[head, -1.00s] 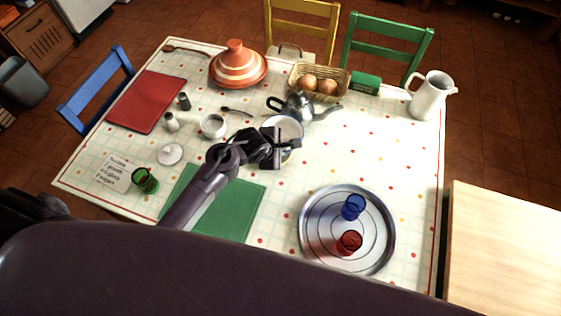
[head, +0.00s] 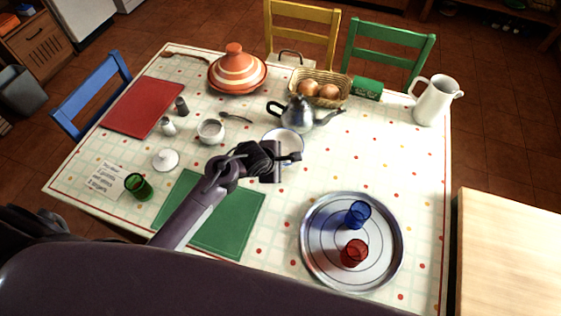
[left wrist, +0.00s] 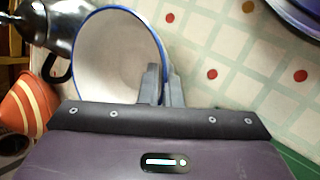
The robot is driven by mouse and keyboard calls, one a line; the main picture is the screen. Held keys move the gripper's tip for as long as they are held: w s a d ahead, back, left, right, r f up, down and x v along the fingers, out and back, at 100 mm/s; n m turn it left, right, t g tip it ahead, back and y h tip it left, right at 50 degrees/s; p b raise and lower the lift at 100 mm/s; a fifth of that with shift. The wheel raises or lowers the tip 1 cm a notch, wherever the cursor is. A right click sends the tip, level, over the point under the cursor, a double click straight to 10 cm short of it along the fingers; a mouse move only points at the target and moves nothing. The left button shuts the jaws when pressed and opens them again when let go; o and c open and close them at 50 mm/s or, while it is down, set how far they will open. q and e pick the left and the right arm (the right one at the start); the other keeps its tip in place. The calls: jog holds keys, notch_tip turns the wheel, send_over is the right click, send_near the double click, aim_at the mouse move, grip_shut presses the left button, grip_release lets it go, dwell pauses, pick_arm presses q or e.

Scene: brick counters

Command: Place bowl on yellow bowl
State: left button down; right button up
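The bowl (head: 283,136) is white inside with a blue rim, and sits at the middle of the table in the head view. It also fills the upper left middle of the left wrist view (left wrist: 112,50). My left gripper (head: 293,158) is at the bowl's near edge. In the left wrist view its fingers (left wrist: 163,84) are close together, one inside and one outside the bowl's wall, shut on the rim. I cannot make out a yellow bowl; the area under the bowl is hidden by it and my gripper. My right gripper is not in view.
A metal teapot (head: 300,114) stands just behind the bowl. A round tray (head: 318,258) with a blue glass (head: 358,214) and a red glass (head: 354,253) is at right. A green mat (head: 235,225) lies under my arm. The tabletop right of the bowl is clear.

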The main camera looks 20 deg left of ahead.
pick_arm(q)
jog(key=c, duration=2)
grip_release()
jog(key=shift+f, duration=0.25)
jog(key=o, duration=0.4)
